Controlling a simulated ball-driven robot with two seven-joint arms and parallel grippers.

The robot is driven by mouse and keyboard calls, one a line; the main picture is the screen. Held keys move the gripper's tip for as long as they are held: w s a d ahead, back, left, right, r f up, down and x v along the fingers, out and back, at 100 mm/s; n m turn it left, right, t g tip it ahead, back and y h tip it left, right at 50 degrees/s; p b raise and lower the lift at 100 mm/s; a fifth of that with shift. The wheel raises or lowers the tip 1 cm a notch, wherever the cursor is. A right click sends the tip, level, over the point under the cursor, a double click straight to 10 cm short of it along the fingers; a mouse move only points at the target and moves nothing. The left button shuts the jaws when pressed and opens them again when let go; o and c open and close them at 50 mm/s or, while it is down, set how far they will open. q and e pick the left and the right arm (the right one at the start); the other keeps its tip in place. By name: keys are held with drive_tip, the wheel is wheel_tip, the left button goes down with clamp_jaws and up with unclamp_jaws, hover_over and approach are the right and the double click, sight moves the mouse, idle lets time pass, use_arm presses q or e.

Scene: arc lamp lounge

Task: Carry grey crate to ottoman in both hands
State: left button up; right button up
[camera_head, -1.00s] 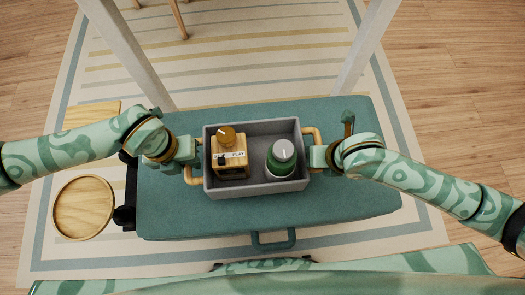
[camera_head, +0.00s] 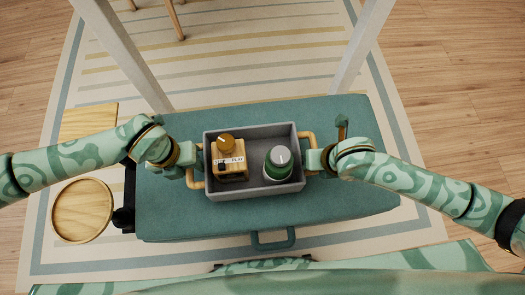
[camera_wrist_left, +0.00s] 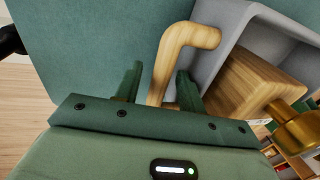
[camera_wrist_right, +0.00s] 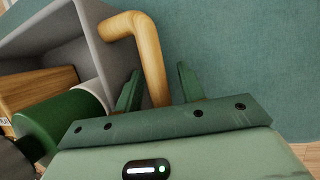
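The grey crate (camera_head: 254,129) sits level on the teal ottoman (camera_head: 350,205), near its middle. It has a wooden handle at each end and holds a wooden box with a brown knob (camera_head: 229,165) and a green bottle with a grey cap (camera_head: 279,164). My left gripper (camera_head: 194,163) is at the crate's left handle; in the left wrist view, its fingers stand apart on either side of the handle (camera_wrist_left: 174,60). My right gripper (camera_head: 314,158) is at the right handle; in the right wrist view, its fingers stand apart around the handle (camera_wrist_right: 148,55), with a gap beside it.
A round wooden tray (camera_head: 82,210) and a wooden board (camera_head: 88,121) lie left of the ottoman. Pale posts (camera_head: 360,45) rise behind the ottoman. A green loop (camera_head: 273,240) projects from its front edge. The ottoman's right end is bare.

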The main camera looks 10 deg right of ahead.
drive_tip(key=shift+r, duration=0.2)
use_arm(q)
wheel_tip(320, 180, up, 8)
drive_tip(key=a, duration=0.1)
drive_tip(key=shift+a, duration=0.3)
use_arm(e)
drive_tip(key=v, duration=1.1)
drive_tip(key=shift+r, duration=0.25)
use_arm(q)
drive_tip(key=shift+f, duration=0.15)
use_arm(e)
drive_tip(key=shift+s, duration=0.2)
